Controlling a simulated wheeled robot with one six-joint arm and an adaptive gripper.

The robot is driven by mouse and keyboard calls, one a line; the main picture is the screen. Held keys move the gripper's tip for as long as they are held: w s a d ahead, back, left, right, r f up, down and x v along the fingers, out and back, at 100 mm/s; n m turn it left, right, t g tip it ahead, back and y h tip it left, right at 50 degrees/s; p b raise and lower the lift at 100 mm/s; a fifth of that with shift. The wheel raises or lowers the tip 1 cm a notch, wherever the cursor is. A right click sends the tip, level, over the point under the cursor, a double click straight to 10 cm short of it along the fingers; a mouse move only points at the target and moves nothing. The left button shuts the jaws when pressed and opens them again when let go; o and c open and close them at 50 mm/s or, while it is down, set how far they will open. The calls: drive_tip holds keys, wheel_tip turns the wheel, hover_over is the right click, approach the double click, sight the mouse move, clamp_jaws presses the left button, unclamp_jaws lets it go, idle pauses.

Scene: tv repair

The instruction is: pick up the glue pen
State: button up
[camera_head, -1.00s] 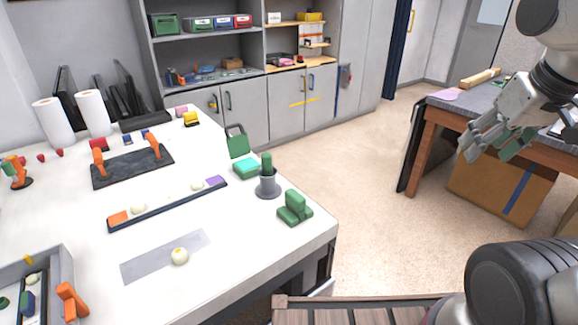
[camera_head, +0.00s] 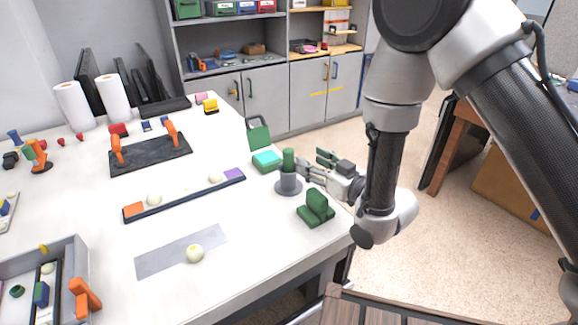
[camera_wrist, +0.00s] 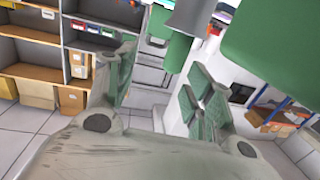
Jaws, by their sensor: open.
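A green upright cylinder (camera_head: 289,159), the likely glue pen, stands in a grey cup-shaped holder (camera_head: 289,184) near the right edge of the white table. My gripper (camera_head: 315,163) is just right of it, open and empty, with its fingers pointing towards it. In the wrist view the picture is tilted: a green cylinder (camera_wrist: 175,52) and the grey holder (camera_wrist: 190,16) show beyond my open gripper (camera_wrist: 155,80). The cylinder's lower part is hidden inside the holder.
A green stepped block (camera_head: 316,208) stands close in front of the holder. A teal-topped green box (camera_head: 267,161) and a green handled object (camera_head: 258,133) stand behind it. A dark tray strip (camera_head: 186,195) lies to the left. The table edge is near.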

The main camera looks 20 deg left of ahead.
sight(292, 157)
drive_tip(key=shift+s+a+f+g+y, duration=0.3)
drive_tip(key=shift+s+a+f+y, duration=0.2)
drive_tip(key=shift+s+a, duration=0.25)
drive_tip(key=x, duration=0.7)
drive_tip(key=shift+w+a+r, duration=0.1)
drive_tip(key=shift+r, duration=0.2)
drive_tip(key=c, duration=1.1)
